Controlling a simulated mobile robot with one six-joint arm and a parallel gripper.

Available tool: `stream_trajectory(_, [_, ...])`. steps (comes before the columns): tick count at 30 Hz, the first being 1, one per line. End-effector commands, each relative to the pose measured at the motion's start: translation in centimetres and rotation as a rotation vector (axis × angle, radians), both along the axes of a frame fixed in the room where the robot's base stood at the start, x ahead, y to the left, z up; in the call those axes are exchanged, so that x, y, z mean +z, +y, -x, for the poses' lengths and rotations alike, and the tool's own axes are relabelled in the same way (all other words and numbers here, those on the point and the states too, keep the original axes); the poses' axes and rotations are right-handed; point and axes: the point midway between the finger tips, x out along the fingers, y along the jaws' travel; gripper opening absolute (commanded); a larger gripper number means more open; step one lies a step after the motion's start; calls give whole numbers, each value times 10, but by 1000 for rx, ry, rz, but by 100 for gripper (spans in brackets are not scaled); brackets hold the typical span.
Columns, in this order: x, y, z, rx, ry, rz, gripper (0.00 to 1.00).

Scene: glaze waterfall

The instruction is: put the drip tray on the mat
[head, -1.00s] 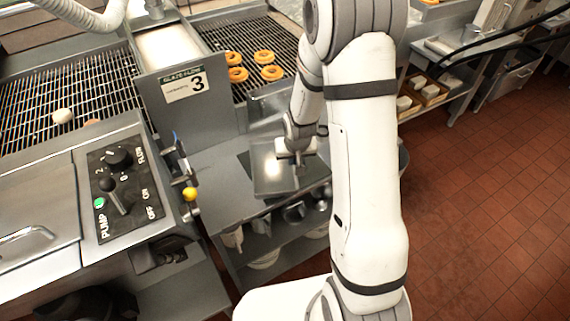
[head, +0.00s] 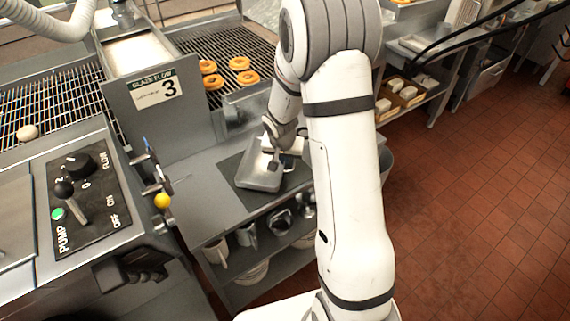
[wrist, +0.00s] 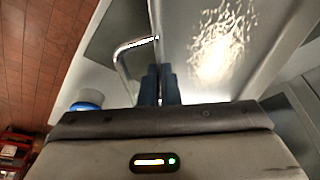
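The drip tray (head: 259,174) is a shallow grey metal tray. In the head view it is over the dark mat (head: 243,203), on the grey table; I cannot tell whether it touches the mat. My gripper (head: 275,155) is at the tray's right side. In the wrist view the tray (wrist: 205,50) fills the upper right, wet-looking and shiny inside, with a bent metal handle (wrist: 127,47) at its side. My gripper's dark fingers (wrist: 160,85) are close together at the handle side and appear shut on the tray. Their exact contact is hidden.
The glaze machine with its "3" sign (head: 153,88) and a rack of doughnuts (head: 240,63) stand behind. A pump panel (head: 85,195) and a lever with a yellow knob (head: 162,201) are left of the table. Metal jugs (head: 280,221) stand on the shelf below.

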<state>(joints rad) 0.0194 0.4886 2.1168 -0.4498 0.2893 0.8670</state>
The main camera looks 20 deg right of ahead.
Motion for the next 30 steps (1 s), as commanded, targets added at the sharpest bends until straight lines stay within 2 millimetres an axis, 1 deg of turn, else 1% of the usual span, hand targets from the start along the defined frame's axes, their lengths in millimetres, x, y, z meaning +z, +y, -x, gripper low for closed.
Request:
stream_trajectory(1, [-11, 0, 0, 0, 2, 0, 0])
stream_trajectory(5, [-24, 0, 0, 0, 1, 0, 0])
stream_trajectory(17, [-28, -1, 0, -2, -2, -1, 0])
stream_trajectory(26, [-28, -1, 0, -1, 1, -1, 24])
stream_trajectory(30, [-28, -1, 0, -2, 1, 0, 24])
